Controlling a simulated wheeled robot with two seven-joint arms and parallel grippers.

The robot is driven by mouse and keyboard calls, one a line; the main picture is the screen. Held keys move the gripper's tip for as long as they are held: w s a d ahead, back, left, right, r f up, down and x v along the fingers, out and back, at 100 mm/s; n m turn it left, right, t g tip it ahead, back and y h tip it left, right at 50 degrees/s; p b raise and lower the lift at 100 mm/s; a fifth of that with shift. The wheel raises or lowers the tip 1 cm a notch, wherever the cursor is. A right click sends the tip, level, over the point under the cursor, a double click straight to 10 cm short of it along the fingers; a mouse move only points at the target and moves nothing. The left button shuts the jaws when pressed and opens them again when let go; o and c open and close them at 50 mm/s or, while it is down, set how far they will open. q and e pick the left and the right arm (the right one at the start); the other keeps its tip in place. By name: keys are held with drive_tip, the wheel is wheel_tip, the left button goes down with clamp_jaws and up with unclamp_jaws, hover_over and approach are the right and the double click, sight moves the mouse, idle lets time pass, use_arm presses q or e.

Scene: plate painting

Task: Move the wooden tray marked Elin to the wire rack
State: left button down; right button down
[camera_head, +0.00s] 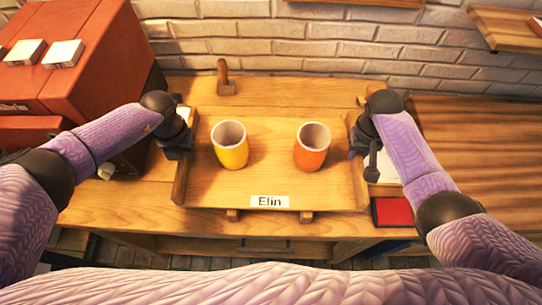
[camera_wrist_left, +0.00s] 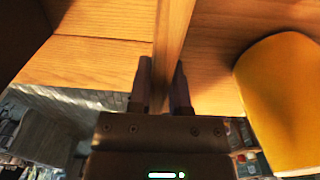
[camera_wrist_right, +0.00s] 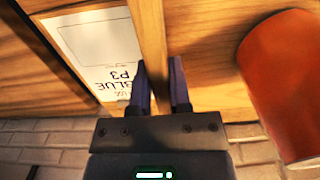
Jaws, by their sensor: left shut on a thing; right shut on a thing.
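The wooden tray marked Elin (camera_head: 270,180) is in the middle of the head view, its white name label at the front edge. A yellow cup (camera_head: 230,146) and an orange cup (camera_head: 312,148) stand upright on it. My left gripper (camera_head: 178,142) is shut on the tray's left side wall; the wall shows between its fingers in the left wrist view (camera_wrist_left: 160,85). My right gripper (camera_head: 361,140) is shut on the right side wall, seen between its fingers in the right wrist view (camera_wrist_right: 159,85). I see no wire rack.
A wooden table (camera_head: 130,210) lies under the tray. A red machine or cabinet (camera_head: 85,60) stands at the left. A small wooden-handled tool (camera_head: 226,82) lies behind the tray. A red pad (camera_head: 392,211) is at front right. A brick wall closes the back.

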use_arm(q)
drive_tip(key=shift+r, duration=0.1)
